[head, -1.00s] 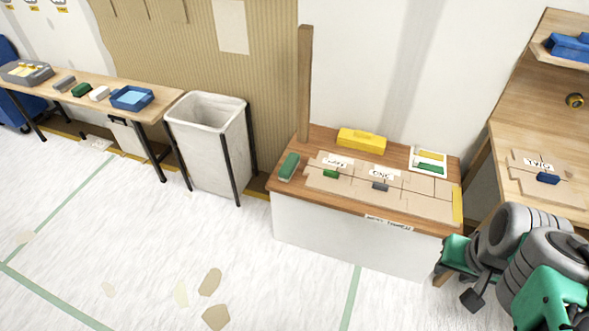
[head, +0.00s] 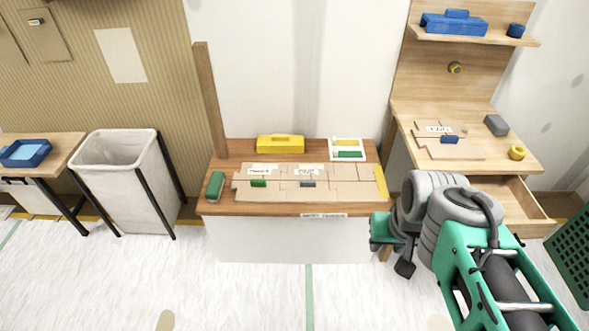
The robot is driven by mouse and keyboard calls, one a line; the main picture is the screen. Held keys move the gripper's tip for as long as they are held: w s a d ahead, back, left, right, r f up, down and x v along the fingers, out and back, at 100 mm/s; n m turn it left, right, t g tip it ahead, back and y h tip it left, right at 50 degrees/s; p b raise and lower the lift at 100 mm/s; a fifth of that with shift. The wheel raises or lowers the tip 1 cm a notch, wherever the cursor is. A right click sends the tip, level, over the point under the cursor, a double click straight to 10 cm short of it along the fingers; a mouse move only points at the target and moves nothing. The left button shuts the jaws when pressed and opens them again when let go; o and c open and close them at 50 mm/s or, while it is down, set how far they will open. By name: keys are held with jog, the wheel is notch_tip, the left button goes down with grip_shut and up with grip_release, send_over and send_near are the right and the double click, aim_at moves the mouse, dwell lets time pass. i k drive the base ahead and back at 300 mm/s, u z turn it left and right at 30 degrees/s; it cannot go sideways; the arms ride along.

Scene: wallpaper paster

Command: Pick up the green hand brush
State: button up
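A green block-shaped item (head: 215,186), which may be the hand brush, lies at the left end of the wooden-topped table (head: 225,208). A smaller green piece (head: 258,183) lies on the jointed tan boards. Another green piece (head: 348,154) is in a white tray. I cannot tell for certain which is the brush. My gripper (head: 404,268) points down in front of the table's right end, well to the right of the green block. Its fingers are small and dark, so I cannot tell whether they are open.
A yellow box (head: 280,144) and a wooden post (head: 210,100) stand at the table's back. A white bin (head: 125,165) stands left, beside a bench with a blue tray (head: 25,153). A workbench (head: 515,150) with an open drawer is right. The front floor is clear.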

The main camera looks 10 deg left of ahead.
aim_at(215, 189)
jog(key=u, duration=0.15)
jog(key=i, duration=1.3)
jog(key=u, duration=3.25)
jog(key=i, duration=0.5)
jog(key=u, duration=0.1)
